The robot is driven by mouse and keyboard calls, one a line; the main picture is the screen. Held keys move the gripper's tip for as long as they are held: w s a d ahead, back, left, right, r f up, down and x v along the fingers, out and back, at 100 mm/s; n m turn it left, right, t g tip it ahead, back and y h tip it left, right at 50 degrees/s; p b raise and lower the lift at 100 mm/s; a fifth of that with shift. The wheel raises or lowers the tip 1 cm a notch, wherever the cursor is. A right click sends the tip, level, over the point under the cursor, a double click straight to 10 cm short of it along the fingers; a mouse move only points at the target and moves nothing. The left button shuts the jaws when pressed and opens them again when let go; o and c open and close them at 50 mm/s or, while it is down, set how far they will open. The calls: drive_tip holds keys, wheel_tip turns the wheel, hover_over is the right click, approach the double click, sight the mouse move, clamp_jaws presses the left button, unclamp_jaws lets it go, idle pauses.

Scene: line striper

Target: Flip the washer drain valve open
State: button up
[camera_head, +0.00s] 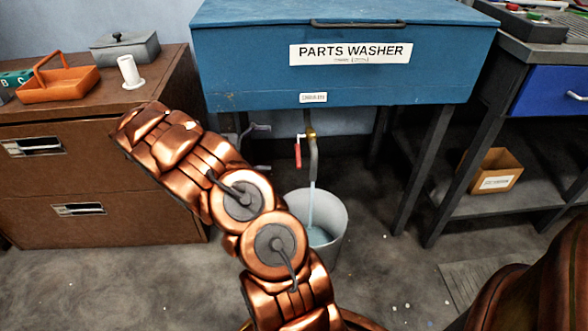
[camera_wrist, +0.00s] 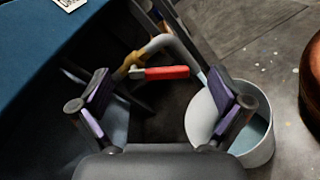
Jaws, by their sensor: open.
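The blue parts washer (camera_head: 335,60) has a drain pipe under it with a brass valve (camera_head: 310,133). The valve's red handle (camera_head: 298,155) hangs down beside the pipe (camera_head: 314,160). A pale blue stream (camera_head: 311,200) runs from the pipe's end into a light grey bucket (camera_head: 338,212) holding bluish liquid. In the wrist view, my gripper (camera_wrist: 162,88) is open and empty. The red handle (camera_wrist: 165,72) shows between its fingers, seemingly beyond the tips; contact is not visible. In the head view, the gripper is left of the handle, partly hidden by my copper arm.
A brown cabinet (camera_head: 95,160) with an orange tray (camera_head: 58,85) stands left. A dark workbench with a blue drawer (camera_head: 550,92) and a cardboard box (camera_head: 492,170) on its shelf stands right. Washer legs (camera_head: 425,165) flank the bucket. Floor in front is mostly clear.

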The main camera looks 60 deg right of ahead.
drive_tip(key=b, duration=0.2)
approach(298, 151)
drive_tip(key=s+f, duration=0.2)
drive_tip(key=b+x, duration=0.2)
drive_tip(key=x, duration=0.5)
drive_tip(key=shift+d+r+h, duration=0.15)
drive_tip(key=shift+r+h, duration=0.15)
drive_tip(key=shift+r, duration=0.15)
